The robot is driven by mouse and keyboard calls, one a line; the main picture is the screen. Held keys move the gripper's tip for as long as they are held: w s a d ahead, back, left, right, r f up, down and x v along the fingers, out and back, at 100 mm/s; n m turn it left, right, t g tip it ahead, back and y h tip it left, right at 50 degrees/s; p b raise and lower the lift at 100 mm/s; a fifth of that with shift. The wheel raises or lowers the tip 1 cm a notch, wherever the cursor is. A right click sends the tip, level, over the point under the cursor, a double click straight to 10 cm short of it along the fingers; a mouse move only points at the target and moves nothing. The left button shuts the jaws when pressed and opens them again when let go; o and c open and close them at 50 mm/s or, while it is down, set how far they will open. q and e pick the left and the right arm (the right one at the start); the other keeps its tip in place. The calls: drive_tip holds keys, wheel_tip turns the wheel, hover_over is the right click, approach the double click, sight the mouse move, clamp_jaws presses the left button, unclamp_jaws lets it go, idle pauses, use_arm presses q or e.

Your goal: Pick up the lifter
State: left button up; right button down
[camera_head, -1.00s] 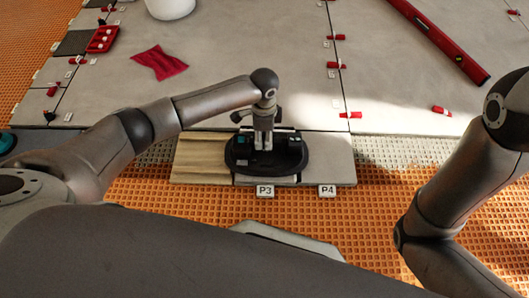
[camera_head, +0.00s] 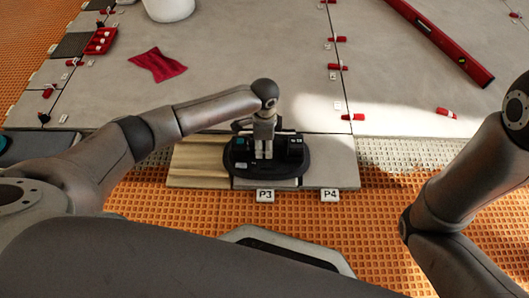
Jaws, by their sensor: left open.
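The lifter (camera_head: 240,166) is a dark, oval-based tool with a teal part at its left and a dark block at its right. My left gripper (camera_head: 264,152) reaches in from the left and points down over the middle of the lifter. Its fingers look parted, and the lifter's handle is partly hidden behind them. I cannot tell whether the fingers touch it. My right arm (camera_head: 455,190) shows at the right, but its gripper is out of view.
Large grey tiles (camera_head: 230,85) with red clips lie beyond. A red level (camera_head: 440,40), a red cloth (camera_head: 157,65), a red tray (camera_head: 101,41) and a white bucket (camera_head: 168,8) rest on them. Labels P3 (camera_head: 265,196) and P4 (camera_head: 330,195) stand in front, on orange matting (camera_head: 390,225).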

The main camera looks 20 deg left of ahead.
use_arm(q)
drive_tip(key=shift+f, duration=0.2)
idle(0.5)
clamp_jaws()
drive_tip(key=shift+p, duration=0.3)
